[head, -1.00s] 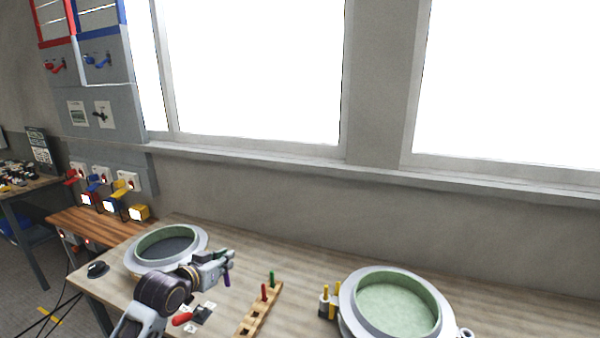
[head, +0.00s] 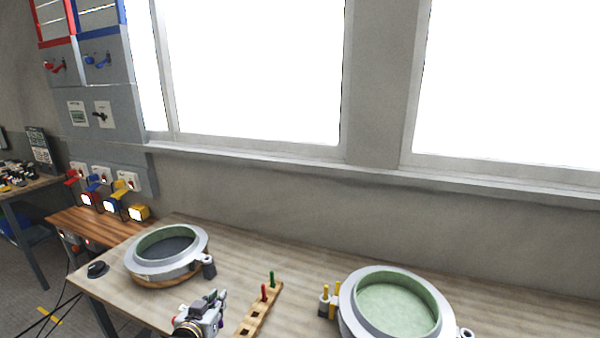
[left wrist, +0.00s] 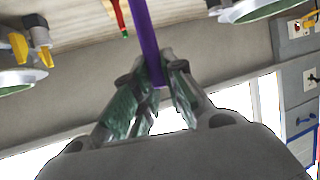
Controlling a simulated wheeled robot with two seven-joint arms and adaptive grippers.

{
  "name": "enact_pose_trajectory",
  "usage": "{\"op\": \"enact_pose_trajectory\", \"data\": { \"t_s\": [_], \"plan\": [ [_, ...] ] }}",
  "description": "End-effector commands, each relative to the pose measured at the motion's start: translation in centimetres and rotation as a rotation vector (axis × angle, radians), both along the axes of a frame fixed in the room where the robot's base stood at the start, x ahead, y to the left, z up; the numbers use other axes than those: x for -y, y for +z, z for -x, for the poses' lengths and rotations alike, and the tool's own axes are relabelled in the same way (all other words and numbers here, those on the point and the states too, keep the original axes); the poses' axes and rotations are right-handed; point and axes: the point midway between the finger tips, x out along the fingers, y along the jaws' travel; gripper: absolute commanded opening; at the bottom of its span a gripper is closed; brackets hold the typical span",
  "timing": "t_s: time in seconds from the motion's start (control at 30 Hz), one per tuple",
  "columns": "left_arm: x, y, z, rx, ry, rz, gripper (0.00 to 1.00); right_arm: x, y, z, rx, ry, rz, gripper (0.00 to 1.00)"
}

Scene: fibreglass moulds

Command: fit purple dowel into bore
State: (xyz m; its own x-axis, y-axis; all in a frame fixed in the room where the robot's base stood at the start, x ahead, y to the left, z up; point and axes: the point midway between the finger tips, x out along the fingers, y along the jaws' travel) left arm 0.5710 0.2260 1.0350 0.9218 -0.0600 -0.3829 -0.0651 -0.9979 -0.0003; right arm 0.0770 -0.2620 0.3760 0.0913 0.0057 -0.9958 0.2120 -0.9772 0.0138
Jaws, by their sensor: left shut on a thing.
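My left gripper (head: 219,300) is in the lower middle of the head view, left of the wooden rack. In the left wrist view its fingers (left wrist: 158,82) are shut on the purple dowel (left wrist: 145,35), which runs away from the fingers to the top edge. In the head view only a small bit of the purple dowel (head: 221,324) shows below the gripper. The left round mould (head: 145,268) has a dark grey lug (head: 209,267) on its right side. I cannot tell which hole is the bore. My right gripper is not in view.
The wooden rack (head: 260,316) holds a red dowel (head: 264,291) and a green dowel (head: 272,278). Bare bench (head: 300,278) lies between the moulds, behind the rack.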

Motion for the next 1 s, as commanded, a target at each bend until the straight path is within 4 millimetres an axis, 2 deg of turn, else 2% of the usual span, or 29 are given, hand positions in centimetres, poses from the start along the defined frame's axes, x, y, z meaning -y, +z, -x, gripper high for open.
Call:
{"op": "enact_pose_trajectory", "data": {
  "t_s": [0.4, 0.6, 0.8, 1.0],
  "plan": [
    [0.5, -6.2, 4.0, -0.005, 0.055, 0.002, 0.00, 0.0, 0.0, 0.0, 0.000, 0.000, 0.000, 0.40],
    [0.8, -8.5, 5.8, -0.002, 0.065, 0.001, 0.00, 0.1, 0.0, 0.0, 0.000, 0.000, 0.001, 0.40],
    [0.8, -9.6, 6.7, -0.001, 0.065, 0.000, 0.00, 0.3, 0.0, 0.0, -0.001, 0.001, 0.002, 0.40],
    [0.8, -9.7, 6.8, 0.000, 0.065, 0.000, 0.00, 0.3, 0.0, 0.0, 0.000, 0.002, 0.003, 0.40]
  ]
}}
